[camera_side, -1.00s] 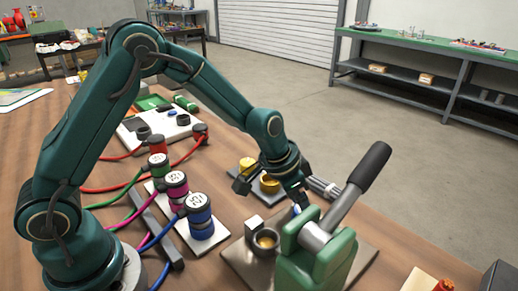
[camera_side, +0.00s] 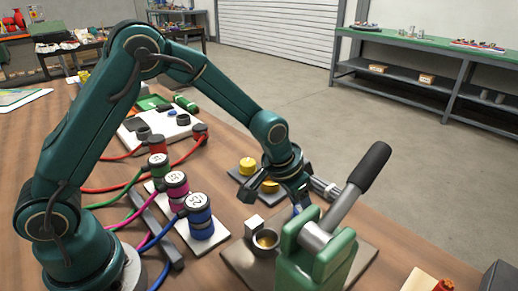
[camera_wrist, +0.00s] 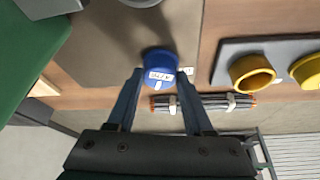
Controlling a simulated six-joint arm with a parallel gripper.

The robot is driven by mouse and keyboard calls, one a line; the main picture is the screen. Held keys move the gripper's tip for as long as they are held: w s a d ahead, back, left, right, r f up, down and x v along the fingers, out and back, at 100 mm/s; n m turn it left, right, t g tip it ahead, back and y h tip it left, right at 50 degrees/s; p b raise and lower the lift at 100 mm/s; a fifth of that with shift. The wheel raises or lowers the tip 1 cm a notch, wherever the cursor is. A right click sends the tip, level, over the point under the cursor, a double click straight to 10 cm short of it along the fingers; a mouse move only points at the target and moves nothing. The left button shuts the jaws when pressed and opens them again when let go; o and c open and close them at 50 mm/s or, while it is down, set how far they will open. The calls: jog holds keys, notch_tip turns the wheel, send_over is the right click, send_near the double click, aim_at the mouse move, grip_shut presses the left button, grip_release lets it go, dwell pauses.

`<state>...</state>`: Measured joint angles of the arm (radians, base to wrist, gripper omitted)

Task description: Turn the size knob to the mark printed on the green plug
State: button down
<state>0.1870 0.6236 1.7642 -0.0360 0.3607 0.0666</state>
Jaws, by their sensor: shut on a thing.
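A blue round knob (camera_wrist: 160,66) with a white lettered label and a pale line sits between my fingertips in the wrist view; the lettering is too small to read. My gripper (camera_wrist: 158,76) is shut on the knob. In the side view my gripper (camera_side: 290,200) points down behind the green press, and only a bit of blue shows there. The green plug (camera_side: 158,166), with a white top and a green cable, stands left of my gripper in the side view; its print is not legible. A magenta plug (camera_side: 176,190) and a blue plug (camera_side: 200,222) stand nearer.
The green press (camera_side: 318,262) with a black-handled lever (camera_side: 368,168) stands close in front of my gripper. Yellow rings (camera_wrist: 252,74) and a rod bundle (camera_wrist: 205,103) lie near the knob.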

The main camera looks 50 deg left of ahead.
aim_at(299, 210)
jog(key=n+y, duration=0.1)
jog(key=n, duration=0.2)
jog(key=shift+d+n, duration=0.1)
jog(key=shift+n, duration=0.2)
jog(key=shift+n+y, duration=0.8)
jog(key=shift+n, duration=0.8)
jog(key=shift+c, duration=1.5)
grip_release()
jog(key=r, duration=0.4)
jog(key=shift+a+r, duration=0.3)
jog(key=shift+r, duration=0.05)
jog(key=s+a+r, duration=0.2)
jog(key=a+r, duration=0.4)
jog(key=a, duration=0.4)
jog(key=shift+s+a+r, duration=0.15)
jog(key=shift+s+a, duration=0.15)
jog(key=shift+s, duration=0.05)
